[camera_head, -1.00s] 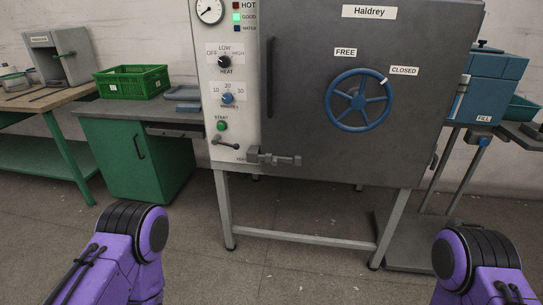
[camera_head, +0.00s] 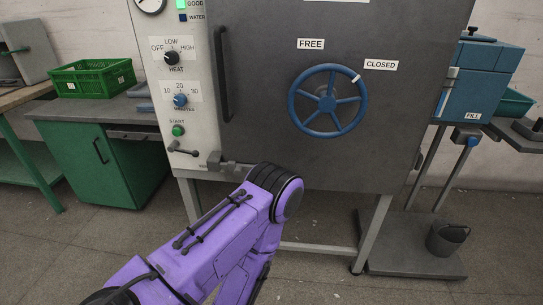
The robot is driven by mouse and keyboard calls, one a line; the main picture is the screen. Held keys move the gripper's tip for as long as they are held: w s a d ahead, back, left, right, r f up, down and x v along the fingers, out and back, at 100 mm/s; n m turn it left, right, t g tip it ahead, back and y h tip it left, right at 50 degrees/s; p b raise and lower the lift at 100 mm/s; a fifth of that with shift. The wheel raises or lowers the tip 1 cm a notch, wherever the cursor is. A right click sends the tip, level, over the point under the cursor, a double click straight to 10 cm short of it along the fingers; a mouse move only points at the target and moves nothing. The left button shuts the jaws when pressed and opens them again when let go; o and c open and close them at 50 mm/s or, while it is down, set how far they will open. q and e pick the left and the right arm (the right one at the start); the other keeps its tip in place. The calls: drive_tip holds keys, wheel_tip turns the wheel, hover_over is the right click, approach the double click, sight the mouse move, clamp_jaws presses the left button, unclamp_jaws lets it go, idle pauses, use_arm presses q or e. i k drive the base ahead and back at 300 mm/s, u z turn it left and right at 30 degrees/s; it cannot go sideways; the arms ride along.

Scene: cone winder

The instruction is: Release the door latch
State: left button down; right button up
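The grey machine door (camera_head: 400,130) is shut. A latch (camera_head: 216,161) of grey metal sits at its lower left edge, across the seam with the pale control panel. My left arm hides the latch's right part. A blue handwheel (camera_head: 328,101) is on the door, and its white mark points to the upper right, beside the CLOSED label (camera_head: 381,65). A FREE label (camera_head: 311,44) is above the wheel. A dark vertical door handle (camera_head: 222,75) is at the door's left. My purple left arm rises from the bottom in front of the machine; neither of my grippers can be seen.
The control panel (camera_head: 205,110) has knobs, a green START button (camera_head: 178,131) and a small lever (camera_head: 182,149). A green crate (camera_head: 92,77) stands on the bench at left. A blue tank (camera_head: 485,80) and a dark bucket (camera_head: 447,239) are at right.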

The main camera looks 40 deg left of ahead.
sight(239, 167)
drive_tip(key=z, duration=0.05)
drive_tip(key=i, duration=0.65)
drive_tip(key=u, duration=0.75)
drive_tip(key=i, duration=0.4)
drive_tip(key=u, duration=0.55)
